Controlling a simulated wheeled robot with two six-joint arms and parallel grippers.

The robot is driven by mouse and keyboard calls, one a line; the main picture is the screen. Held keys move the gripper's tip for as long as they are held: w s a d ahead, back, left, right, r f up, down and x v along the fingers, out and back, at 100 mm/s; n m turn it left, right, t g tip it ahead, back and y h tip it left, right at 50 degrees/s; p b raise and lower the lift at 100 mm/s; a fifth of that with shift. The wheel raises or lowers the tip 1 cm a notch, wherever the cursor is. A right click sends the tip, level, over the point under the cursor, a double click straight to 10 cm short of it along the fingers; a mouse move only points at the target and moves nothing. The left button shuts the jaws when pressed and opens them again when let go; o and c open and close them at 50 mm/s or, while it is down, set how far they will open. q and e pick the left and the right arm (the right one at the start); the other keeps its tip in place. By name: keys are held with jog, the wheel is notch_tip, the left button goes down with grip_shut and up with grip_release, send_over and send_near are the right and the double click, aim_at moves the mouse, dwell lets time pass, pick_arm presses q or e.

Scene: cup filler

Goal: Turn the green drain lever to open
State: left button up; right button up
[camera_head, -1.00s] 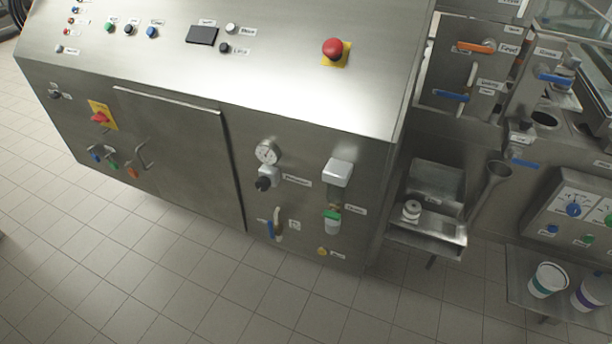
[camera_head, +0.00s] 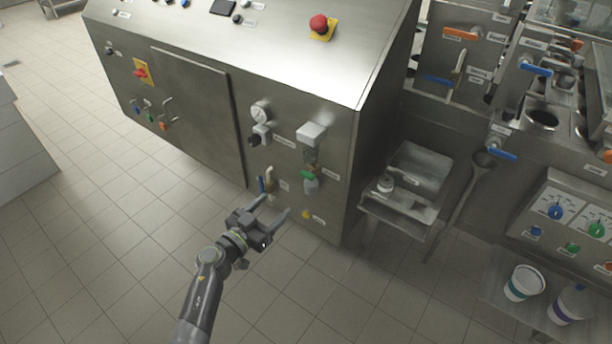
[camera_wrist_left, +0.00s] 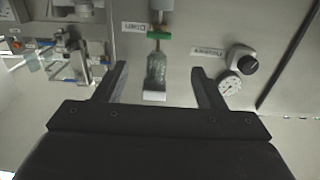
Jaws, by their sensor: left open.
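My left gripper (camera_head: 277,204) is open and empty, in front of the cabinet and to the lower left of the lever. In the left wrist view, its fingers (camera_wrist_left: 159,72) are spread, with the lever beyond their tips. My right gripper is not in view.
A steel tray (camera_head: 400,206) juts out to the right. The floor in front is clear.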

aim_at(305, 177)
pick_arm(q)
jog(key=b+x, duration=0.6)
jog(key=x, duration=0.8)
jog(key=shift+w+d+f, duration=0.2)
jog(key=shift+w+d, duration=0.05)
jog(key=shift+d, duration=0.1)
jog(key=shift+w+d+r, duration=0.1)
jog(key=shift+w+d, duration=0.05)
jog(key=shift+w, duration=0.1)
jog(key=shift+c, duration=1.2)
jog(key=c, duration=0.7)
jog(key=shift+c, duration=0.2)
